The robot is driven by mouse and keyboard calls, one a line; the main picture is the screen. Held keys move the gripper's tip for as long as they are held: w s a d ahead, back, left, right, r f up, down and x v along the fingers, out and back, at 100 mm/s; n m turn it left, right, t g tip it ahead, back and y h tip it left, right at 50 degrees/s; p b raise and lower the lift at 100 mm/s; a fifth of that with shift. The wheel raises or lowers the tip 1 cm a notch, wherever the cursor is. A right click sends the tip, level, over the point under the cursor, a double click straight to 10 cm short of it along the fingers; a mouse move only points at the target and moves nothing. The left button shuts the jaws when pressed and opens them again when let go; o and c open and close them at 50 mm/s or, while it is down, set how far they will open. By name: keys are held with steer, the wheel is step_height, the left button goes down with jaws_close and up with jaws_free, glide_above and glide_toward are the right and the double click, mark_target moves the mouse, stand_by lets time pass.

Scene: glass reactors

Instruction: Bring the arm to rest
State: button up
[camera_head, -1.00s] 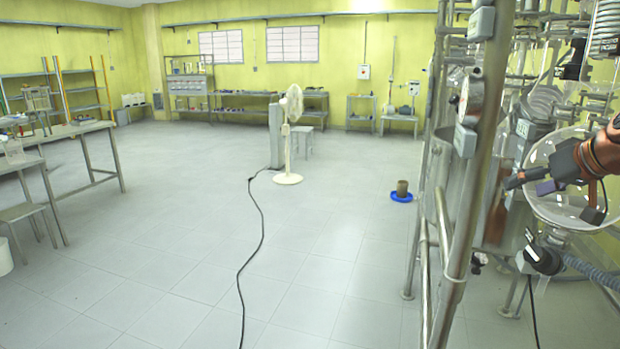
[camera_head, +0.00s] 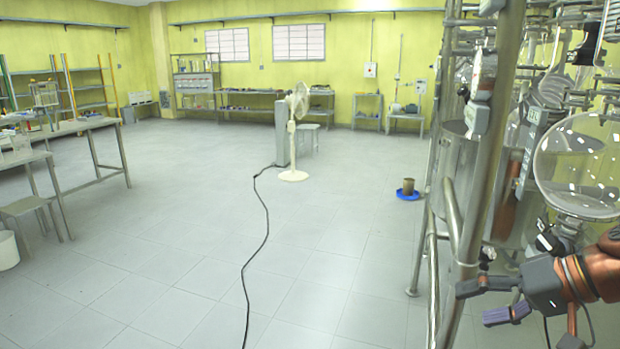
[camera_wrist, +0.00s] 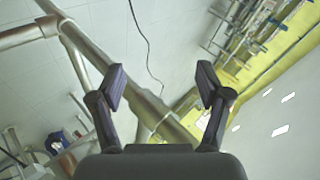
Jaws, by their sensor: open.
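My gripper (camera_head: 488,302) is at the lower right of the head view, below the round glass flask (camera_head: 585,168) and in front of the reactor frame. Its jaws are open and empty, pointing left. In the wrist view my gripper (camera_wrist: 158,88) shows its two dark finger pads wide apart, with nothing between them. Beyond the fingers there, a thick metal rail (camera_wrist: 135,90) of the frame runs diagonally. I cannot tell how far the fingers are from the rail.
The steel reactor frame (camera_head: 484,165) stands close by my arm. A white fan (camera_head: 296,130) stands on the floor, with a black cable (camera_head: 267,225) running forward. A brown pot on a blue dish (camera_head: 408,190) sits near the frame.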

steer(key=s+a+r+n+g+h+p, duration=0.1)
steer(key=s+a+r+g+h+p, duration=0.3)
steer(key=s+a+p, duration=0.65)
steer(key=s+d+r+n+g+h+p, duration=0.1)
steer(key=s+d+r+g+h+p, duration=0.1)
steer(key=s+p, duration=0.8)
step_height(320, 180, up, 2)
steer(key=shift+r+g+h+p, duration=0.1)
steer(key=shift+g+h+p, duration=0.6)
steer(key=shift+h+p, duration=0.45)
